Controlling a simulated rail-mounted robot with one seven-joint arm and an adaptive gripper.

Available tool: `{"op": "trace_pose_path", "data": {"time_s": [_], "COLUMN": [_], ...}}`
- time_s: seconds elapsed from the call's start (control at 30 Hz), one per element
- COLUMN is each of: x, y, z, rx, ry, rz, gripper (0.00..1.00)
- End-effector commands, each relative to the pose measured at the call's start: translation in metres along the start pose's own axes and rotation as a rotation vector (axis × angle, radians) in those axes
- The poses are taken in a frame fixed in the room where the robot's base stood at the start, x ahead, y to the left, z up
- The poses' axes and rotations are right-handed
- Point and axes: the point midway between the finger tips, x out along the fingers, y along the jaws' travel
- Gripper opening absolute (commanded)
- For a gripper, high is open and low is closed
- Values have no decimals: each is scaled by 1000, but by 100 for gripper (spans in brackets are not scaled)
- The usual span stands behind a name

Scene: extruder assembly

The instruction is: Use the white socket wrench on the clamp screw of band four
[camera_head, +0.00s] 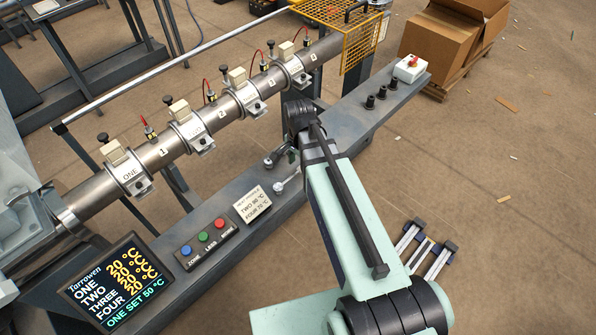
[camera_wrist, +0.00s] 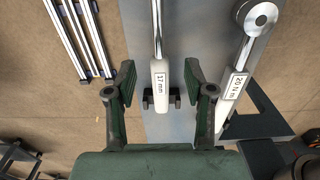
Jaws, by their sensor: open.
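In the wrist view a white handle labelled "17 mm" (camera_wrist: 160,75) lies between the spread fingers of my gripper (camera_wrist: 160,82), with a gap on each side. Its upper end runs out of the picture. A second pale tool labelled "20 N m" (camera_wrist: 238,85), with a round metal head, lies to its right, outside the fingers. In the head view the gripper itself is not clearly visible behind my arm. The farthest of the clamp bands (camera_head: 292,73) on the steel barrel, by position band four, stands just beyond my wrist; its lettering and screw are too small to make out.
A yellow cage (camera_head: 345,22) covers the barrel's far end. Cables and terminals stick up along the barrel.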

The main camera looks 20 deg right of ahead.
Motion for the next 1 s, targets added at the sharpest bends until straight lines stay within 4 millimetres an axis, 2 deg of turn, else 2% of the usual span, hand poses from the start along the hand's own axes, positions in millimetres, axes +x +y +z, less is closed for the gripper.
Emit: {"op": "trace_pose_path", "data": {"time_s": [0.4, 0.7, 0.73, 0.87, 1.0], "x": [41, 44, 44, 44, 44], "y": [1, 1, 1, 1, 1], "z": [4, 4, 4, 4, 4], "rx": [0, 0, 0, 0, 0], "ry": [-1, 0, 0, 0, 0], "rz": [1, -1, 0, 0, 0], "gripper": [53, 53, 46, 0, 0]}}
